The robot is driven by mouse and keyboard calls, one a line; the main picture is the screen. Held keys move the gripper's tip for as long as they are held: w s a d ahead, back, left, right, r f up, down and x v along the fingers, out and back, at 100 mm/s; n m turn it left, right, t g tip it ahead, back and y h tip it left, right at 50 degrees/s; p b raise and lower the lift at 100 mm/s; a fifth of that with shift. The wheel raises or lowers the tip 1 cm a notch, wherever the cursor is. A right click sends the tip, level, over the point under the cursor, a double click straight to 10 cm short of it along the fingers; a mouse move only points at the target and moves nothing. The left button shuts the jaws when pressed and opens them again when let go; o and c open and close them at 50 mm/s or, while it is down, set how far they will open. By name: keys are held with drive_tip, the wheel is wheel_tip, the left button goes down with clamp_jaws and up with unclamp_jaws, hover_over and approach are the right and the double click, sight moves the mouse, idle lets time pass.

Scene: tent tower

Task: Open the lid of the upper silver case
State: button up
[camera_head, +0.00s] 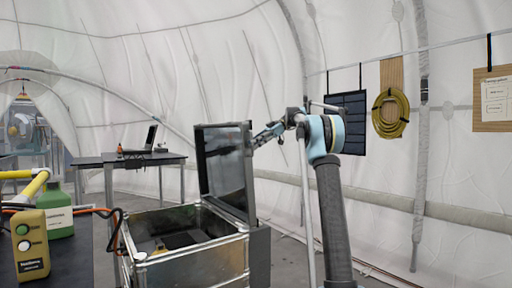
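The silver case (200,262) stands at the lower middle, with metal-edged walls and an open top. Its lid (222,180) stands up roughly vertical along the case's right side, its dark inner face visible. A few dark and yellowish items lie inside the case, partly hidden by its walls. My gripper (256,141) is at the upper right edge of the lid, pointing left. Whether it touches the lid, and whether its fingers are open or shut, I cannot tell. Anything beneath the case is out of the frame.
A dark table at left holds a yellow control box (31,244), a green container (59,213) and orange cables. Another table (129,158) behind carries a laptop (145,140). A solar panel (347,122) and coiled yellow hose (391,113) hang on the right wall.

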drive_tip(key=v, duration=0.7)
drive_tip(key=shift+w, duration=0.25)
drive_tip(key=shift+d, duration=0.1)
drive_tip(key=s+d+f+m+t+h, duration=0.1)
drive_tip(key=s+d+f+m+h, duration=0.1)
drive_tip(key=s+f+m, duration=0.6)
drive_tip(key=s+d+f+m+t+h, duration=0.1)
drive_tip(key=s+d+f+t+h, duration=0.15)
drive_tip(key=s, duration=0.95)
drive_tip(key=s+d+f+m+t+h, duration=0.1)
drive_tip(key=s+f+m, duration=0.5)
drive_tip(key=s, duration=0.4)
drive_tip(key=s+d+f+m+t+h, duration=0.1)
drive_tip(key=s+d+f+m, duration=0.1)
drive_tip(key=s+f, duration=0.5)
drive_tip(key=s+d+f+m+h, duration=0.2)
drive_tip(key=s+f, duration=0.6)
drive_tip(key=f, duration=0.6)
drive_tip(key=s+d+f+m+t+h, duration=0.1)
drive_tip(key=s+d+f+m, duration=0.3)
drive_tip(key=s+f, duration=0.4)
wheel_tip(320, 180, down, 3)
drive_tip(key=shift+d+f+t+h, duration=0.1)
drive_tip(key=shift+d+t+h, duration=0.25)
drive_tip(key=shift+d+h, duration=0.45)
drive_tip(key=shift+d, duration=0.1)
